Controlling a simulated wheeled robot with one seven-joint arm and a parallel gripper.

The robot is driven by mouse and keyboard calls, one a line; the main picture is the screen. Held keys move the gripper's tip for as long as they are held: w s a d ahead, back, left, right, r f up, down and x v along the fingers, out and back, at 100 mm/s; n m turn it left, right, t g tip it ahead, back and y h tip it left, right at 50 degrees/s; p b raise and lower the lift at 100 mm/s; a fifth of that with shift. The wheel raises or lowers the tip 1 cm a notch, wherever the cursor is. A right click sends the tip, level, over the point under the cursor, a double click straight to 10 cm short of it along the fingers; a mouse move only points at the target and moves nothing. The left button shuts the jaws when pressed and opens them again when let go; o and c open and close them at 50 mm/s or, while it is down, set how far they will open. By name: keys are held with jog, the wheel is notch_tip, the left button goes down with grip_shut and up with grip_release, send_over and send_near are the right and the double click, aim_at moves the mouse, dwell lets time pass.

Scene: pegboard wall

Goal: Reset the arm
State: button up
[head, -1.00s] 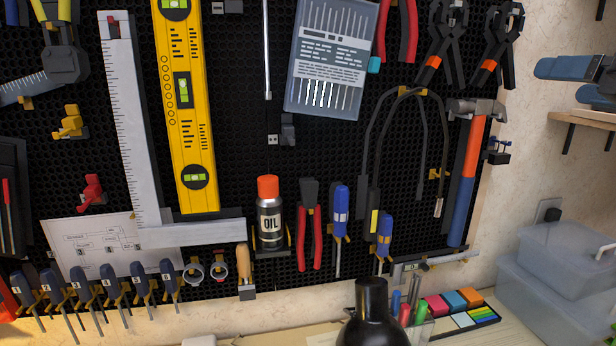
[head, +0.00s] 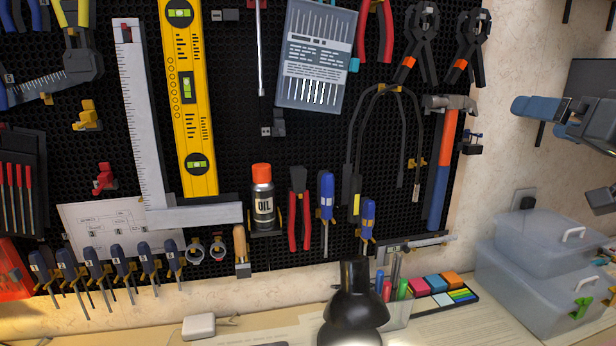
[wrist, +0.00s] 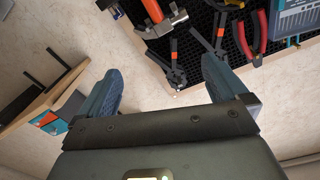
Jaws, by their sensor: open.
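My gripper (head: 545,115) is at the right edge of the head view, in front of the pale wall and right of the pegboard. In the wrist view its two blue-grey fingers (wrist: 160,68) are spread wide apart with nothing between them. Only part of my arm shows behind it in the head view. The pegboard (head: 300,130) full of tools stands to the left, apart from the gripper.
The hammer (head: 440,160) and black clamps (head: 468,45) hang at the pegboard's right side. Lidded grey bins (head: 540,245) stand below the gripper. A black lamp (head: 355,300) stands on the desk. A wooden shelf (wrist: 35,100) shows in the wrist view.

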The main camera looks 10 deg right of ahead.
jog(key=s+a+f+g+h, duration=0.1)
jog(key=s+a+f, duration=0.3)
jog(key=f, duration=0.5)
jog(key=s+a+f+m, duration=0.1)
jog(key=s+a+f, duration=0.2)
jog(key=f, duration=0.7)
jog(key=s+a+f+g+h, duration=0.1)
jog(key=s+a+f, duration=0.3)
jog(key=f, duration=0.5)
jog(key=s+a+f+n, duration=0.1)
jog(key=s+a+f, duration=0.25)
jog(key=s, duration=0.45)
jog(key=s+a+f+n, duration=0.1)
jog(key=s+a+f, duration=0.25)
jog(key=s, duration=0.35)
jog(key=s+a+r+n+y, duration=0.1)
jog(key=s+a, duration=0.1)
jog(key=s, duration=0.4)
jog(key=s+a+r+n+g+y, duration=0.1)
jog(key=s+a, duration=0.1)
jog(key=s, duration=0.5)
jog(key=shift+s+a+n, duration=0.15)
jog(key=shift+s+n, duration=0.15)
jog(key=shift+n, duration=0.1)
